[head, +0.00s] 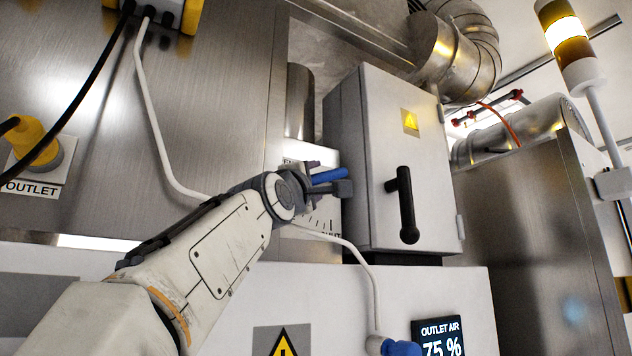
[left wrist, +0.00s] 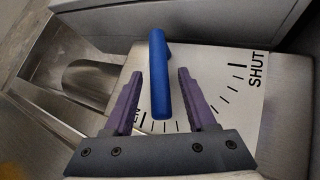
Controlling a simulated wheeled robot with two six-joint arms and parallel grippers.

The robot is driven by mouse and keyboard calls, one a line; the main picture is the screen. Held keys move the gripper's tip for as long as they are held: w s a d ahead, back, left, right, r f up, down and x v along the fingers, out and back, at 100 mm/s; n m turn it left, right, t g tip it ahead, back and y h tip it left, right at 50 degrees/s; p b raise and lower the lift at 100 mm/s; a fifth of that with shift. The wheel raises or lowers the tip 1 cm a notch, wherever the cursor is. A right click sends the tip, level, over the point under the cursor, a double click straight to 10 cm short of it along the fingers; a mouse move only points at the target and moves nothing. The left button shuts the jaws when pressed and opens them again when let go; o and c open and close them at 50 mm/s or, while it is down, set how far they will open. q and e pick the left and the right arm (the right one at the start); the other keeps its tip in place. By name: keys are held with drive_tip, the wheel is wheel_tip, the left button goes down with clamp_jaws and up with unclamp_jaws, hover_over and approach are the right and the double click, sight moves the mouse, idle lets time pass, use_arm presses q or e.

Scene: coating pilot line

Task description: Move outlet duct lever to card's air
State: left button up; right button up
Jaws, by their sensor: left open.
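The blue outlet duct lever (head: 330,175) sits in front of a white scale plate (head: 322,216). In the left wrist view the lever (left wrist: 159,78) stands between my purple fingers, with a gap visible on each side. The plate (left wrist: 215,75) there has tick marks, "SHUT" at the right and a partly covered word ending in "EN" at the left. My left gripper (head: 327,178) is open around the lever. A dark display (head: 438,338) reads "OUTLET AIR 75 %", its lower part cut off. I see no card. My right gripper is out of view.
A grey cabinet (head: 373,170) with a black handle (head: 404,205) stands close right of my left gripper. A white cable (head: 365,270) hangs below my wrist. A steel duct (head: 300,100) rises behind the plate.

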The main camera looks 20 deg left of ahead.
use_arm(q)
drive_tip(key=b+v, duration=0.5)
drive_tip(key=v, duration=0.4)
drive_tip(key=shift+s+f+b, duration=0.2)
drive_tip(key=shift+s+b, duration=0.1)
drive_tip(key=shift+s, duration=0.05)
